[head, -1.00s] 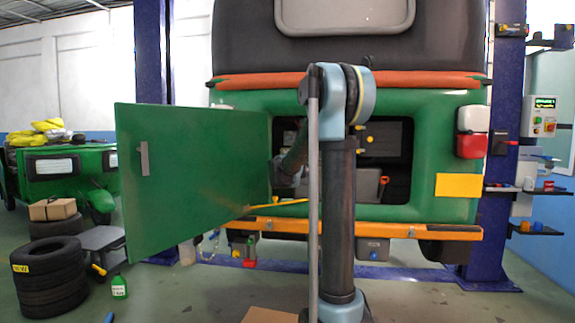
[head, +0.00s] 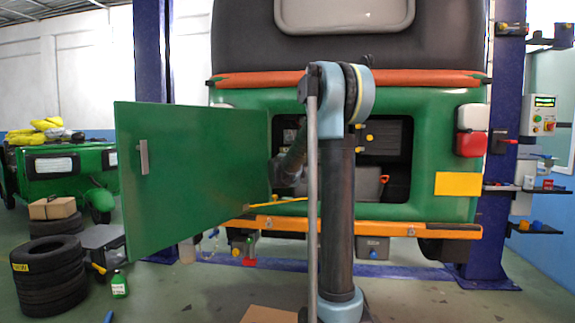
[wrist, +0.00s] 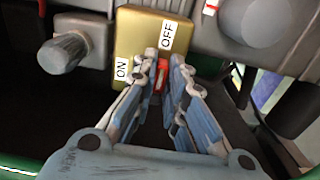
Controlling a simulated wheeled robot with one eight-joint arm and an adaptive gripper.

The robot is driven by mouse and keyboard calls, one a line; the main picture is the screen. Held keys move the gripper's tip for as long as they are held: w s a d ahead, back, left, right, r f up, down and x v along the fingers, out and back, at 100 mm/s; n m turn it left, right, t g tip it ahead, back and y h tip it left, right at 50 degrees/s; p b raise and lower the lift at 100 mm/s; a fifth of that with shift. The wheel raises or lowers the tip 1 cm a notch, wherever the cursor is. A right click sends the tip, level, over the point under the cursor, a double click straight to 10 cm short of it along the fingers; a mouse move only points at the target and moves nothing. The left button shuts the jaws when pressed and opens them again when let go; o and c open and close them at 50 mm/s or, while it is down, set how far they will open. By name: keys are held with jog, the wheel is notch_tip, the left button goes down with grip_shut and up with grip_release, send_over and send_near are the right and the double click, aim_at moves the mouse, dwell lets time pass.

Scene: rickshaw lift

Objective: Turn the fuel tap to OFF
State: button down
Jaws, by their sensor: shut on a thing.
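The fuel tap shows in the wrist view as a brass-coloured block (wrist: 135,35) with white ON and OFF labels. Its small red lever (wrist: 161,80) sits between my fingers, below the OFF label and to the right of the ON label. My gripper (wrist: 165,65) is shut on this red lever, with both fingertips against the block's face. The fingers hide part of the lever, so I cannot tell its exact angle. In the head view my arm reaches into the open rear bay (head: 398,188) of the green rickshaw, and the tap and gripper are hidden there.
A grey knob (wrist: 63,52) sticks out left of the tap. A large grey rounded part (wrist: 255,20) is close on the right. The open green door (head: 190,180) stands left of the bay. The orange bumper (head: 430,231) runs below it.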

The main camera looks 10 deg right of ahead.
jog(key=c, duration=1.6)
grip_release()
jog(key=shift+d+f, duration=0.1)
jog(key=shift+d, duration=0.05)
jog(key=shift+c, duration=0.2)
jog(key=v, duration=1.2)
